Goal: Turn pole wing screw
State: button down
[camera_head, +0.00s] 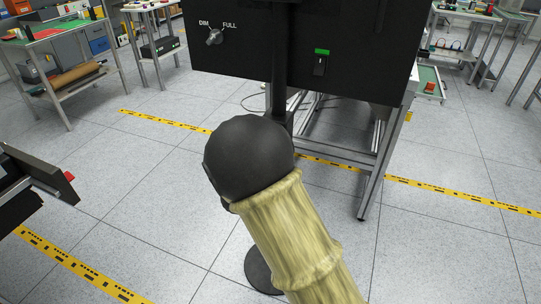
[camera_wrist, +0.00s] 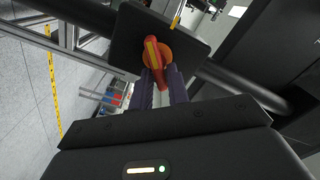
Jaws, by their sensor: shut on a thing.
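In the wrist view, the wing screw (camera_wrist: 153,52) is a red-orange wing with a yellow stripe on an orange round base. It sits in front of a dark plate, beside a black pole (camera_wrist: 245,88) that runs diagonally across the picture. My gripper (camera_wrist: 159,76) has its two dark purple fingers on either side of the wing and is shut on it. In the head view, a black upright pole (camera_head: 279,60) stands in front of a black panel. My arm covers its lower part, and the wing screw and gripper are hidden there.
The black panel (camera_head: 240,68) carries a DIM/FULL knob (camera_head: 214,37) and a green-marked switch (camera_head: 320,64). A metal frame (camera_head: 374,165) stands below it. A round dark base (camera_head: 260,272) shows beside my arm. Tables stand farther back; the tiled floor around is mostly clear.

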jog(key=m+b, duration=0.3)
jog(key=b, duration=0.2)
jog(key=f+m+b, duration=0.1)
jog(key=m+b, duration=0.3)
jog(key=b, duration=0.1)
jog(key=shift+s+d+f+b, duration=0.1)
jog(key=shift+b, duration=0.3)
jog(key=shift+m, duration=0.3)
jog(key=c, duration=1.5)
grip_release()
jog(key=p+v, duration=0.2)
jog(key=v, duration=1.5)
jog(key=shift+s+p, duration=0.15)
jog(key=shift+p, duration=0.15)
